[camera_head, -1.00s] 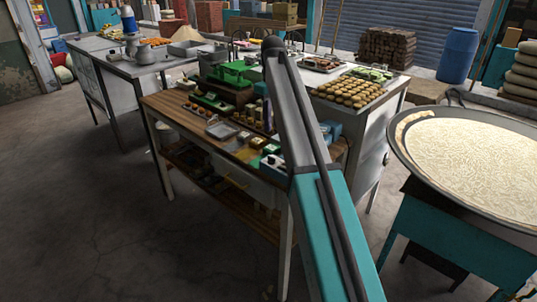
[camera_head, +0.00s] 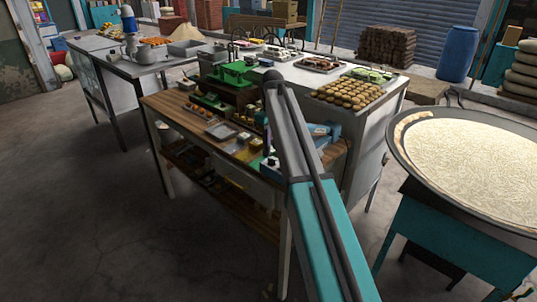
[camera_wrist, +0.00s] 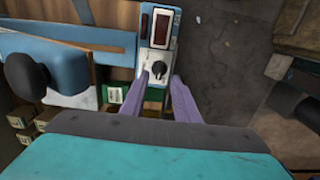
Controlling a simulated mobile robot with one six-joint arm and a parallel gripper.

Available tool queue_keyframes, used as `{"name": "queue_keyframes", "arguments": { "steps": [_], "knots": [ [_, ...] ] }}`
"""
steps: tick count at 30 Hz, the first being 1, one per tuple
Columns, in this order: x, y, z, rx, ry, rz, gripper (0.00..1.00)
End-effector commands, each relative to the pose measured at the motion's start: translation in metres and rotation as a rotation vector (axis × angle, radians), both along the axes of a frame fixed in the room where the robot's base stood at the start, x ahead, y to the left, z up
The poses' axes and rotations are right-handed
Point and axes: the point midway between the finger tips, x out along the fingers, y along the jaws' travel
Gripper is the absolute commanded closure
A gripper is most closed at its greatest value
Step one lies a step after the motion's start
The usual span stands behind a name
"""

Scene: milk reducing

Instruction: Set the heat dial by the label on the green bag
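The heat dial (camera_wrist: 158,69) is a small dark knob on a pale panel, below a dark red window on a blue-and-white unit, in the wrist view. My gripper (camera_wrist: 160,76) has two purple fingers, open, one on each side of the dial. I cannot tell whether they touch it. A green item with a pale label (camera_wrist: 115,95) lies left of the left finger, partly hidden; I cannot tell if it is the green bag, and its label is unreadable. In the head view my arm hides the gripper and dial.
A blue body with a dark round knob (camera_wrist: 26,72) is at the left of the wrist view. The wooden bench (camera_head: 160,105) is crowded with small goods. A tray of round brown pieces (camera_head: 350,94) stands behind it. A wide pan (camera_head: 470,165) is at the right.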

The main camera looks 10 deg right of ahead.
Motion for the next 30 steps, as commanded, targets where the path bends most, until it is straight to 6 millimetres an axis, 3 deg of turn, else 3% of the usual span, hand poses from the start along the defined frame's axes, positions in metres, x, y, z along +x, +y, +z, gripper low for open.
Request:
{"name": "queue_keyframes", "arguments": {
  "steps": [12, 25, 30],
  "knots": [
    [0.000, 0.001, -0.041, 0.000, 0.000, 0.001, 0.72],
    [0.000, 0.002, -0.047, 0.000, -0.001, 0.002, 0.72],
    [0.000, 0.002, -0.047, 0.001, -0.001, 0.002, 1.00]
  ]
}}
